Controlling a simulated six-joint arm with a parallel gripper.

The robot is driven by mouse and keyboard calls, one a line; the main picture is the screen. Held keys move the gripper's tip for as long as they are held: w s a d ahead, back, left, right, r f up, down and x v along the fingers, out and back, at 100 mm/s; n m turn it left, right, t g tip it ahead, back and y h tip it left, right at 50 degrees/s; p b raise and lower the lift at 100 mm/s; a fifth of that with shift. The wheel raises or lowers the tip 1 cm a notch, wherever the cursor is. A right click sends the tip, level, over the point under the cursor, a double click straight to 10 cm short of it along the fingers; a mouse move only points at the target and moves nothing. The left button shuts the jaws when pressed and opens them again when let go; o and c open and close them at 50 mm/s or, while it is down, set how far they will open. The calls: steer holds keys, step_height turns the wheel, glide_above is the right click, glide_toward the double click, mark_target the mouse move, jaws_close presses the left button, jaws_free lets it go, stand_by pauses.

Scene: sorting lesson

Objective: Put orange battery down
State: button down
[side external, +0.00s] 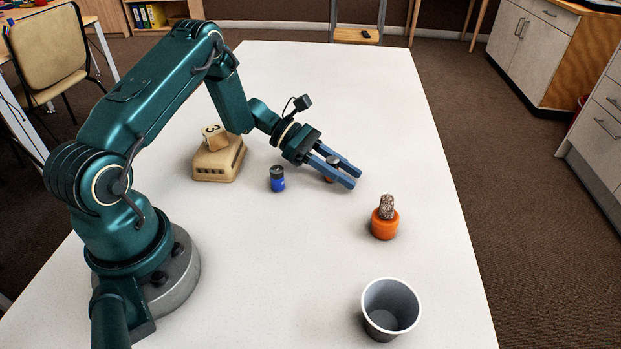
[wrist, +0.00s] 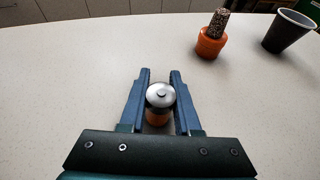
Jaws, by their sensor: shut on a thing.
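The orange battery (side external: 334,160) stands roughly upright between the fingers of my gripper (side external: 353,177), low over the white table. Its silver top (wrist: 160,95) and part of its orange body show in the wrist view, with a finger on each side. My gripper, also seen in the wrist view (wrist: 159,75), is shut on it. The fingers hide much of the battery in the side view. I cannot tell whether its base touches the table.
A blue battery (side external: 278,181) stands left of my gripper. Behind it is a beige base (side external: 217,165) with a numbered cube (side external: 214,136) on top. An orange pot (side external: 384,228) with a cactus (side external: 387,206) and a grey cup (side external: 391,312) stand nearer the front. The table's far end (side external: 320,75) is clear.

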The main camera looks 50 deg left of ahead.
steer(key=c, duration=0.6)
jaws_free()
steer(key=shift+f, duration=0.1)
